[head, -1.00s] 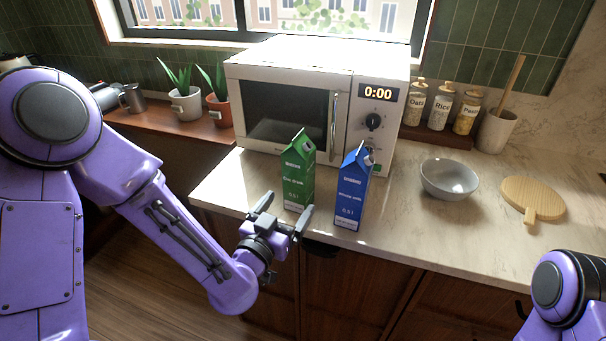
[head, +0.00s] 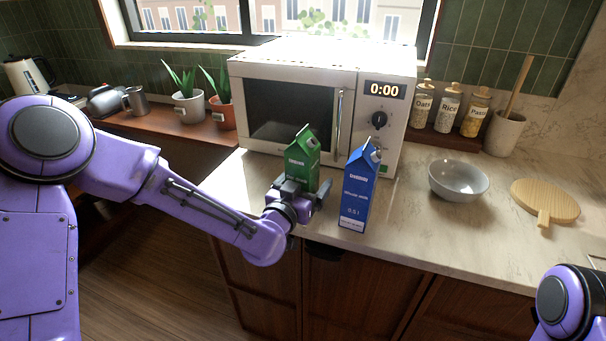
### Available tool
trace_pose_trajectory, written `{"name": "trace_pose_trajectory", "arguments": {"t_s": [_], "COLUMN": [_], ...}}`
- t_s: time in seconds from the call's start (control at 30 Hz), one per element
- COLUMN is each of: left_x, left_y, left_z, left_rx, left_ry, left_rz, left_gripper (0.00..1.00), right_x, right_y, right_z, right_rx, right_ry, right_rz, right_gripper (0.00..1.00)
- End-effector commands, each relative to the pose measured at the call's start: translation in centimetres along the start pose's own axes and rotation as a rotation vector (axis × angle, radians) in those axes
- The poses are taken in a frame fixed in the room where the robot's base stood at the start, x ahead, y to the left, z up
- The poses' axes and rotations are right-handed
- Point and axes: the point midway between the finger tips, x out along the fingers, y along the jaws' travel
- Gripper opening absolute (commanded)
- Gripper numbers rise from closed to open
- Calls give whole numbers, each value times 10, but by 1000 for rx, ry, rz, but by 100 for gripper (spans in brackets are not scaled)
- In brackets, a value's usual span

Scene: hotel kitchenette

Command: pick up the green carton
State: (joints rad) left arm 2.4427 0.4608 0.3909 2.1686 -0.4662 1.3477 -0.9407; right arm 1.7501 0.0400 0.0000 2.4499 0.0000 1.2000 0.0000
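The green carton (head: 302,157) stands upright on the counter in front of the microwave. My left gripper (head: 302,187) is at its lower half, with one finger on each side of it. The fingers look spread, and the wrist hides the carton's lower front. I cannot tell whether the fingers touch it. A blue carton (head: 357,190) stands upright just to the right, close to the gripper's right finger. My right arm (head: 566,300) shows only at the bottom right corner; its gripper is out of view.
The white microwave (head: 290,110) stands behind the cartons. A grey bowl (head: 458,182) and a wooden board (head: 545,201) lie to the right. Jars (head: 447,108) and potted plants (head: 187,104) are at the back. The counter (head: 430,235) is clear at the front right.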

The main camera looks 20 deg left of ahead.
Motion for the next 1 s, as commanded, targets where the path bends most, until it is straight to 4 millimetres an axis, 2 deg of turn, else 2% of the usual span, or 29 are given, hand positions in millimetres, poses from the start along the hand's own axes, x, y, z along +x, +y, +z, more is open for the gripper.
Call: {"name": "trace_pose_trajectory", "arguments": {"t_s": [0.03,0.23,0.57,1.0], "left_x": [0,0,0,-3], "left_y": [0,0,0,7], "left_z": [0,0,-5,-57], "left_rx": [0,0,0,0], "left_ry": [0,0,2,3], "left_rz": [0,0,0,17], "left_gripper": [85,20,20,20], "right_x": [0,0,-4,-44], "right_y": [0,0,0,4], "right_z": [0,0,-1,-18], "right_rx": [0,0,0,0], "right_ry": [0,0,0,0], "right_rz": [0,0,0,0], "right_gripper": [43,43,43,43]}}
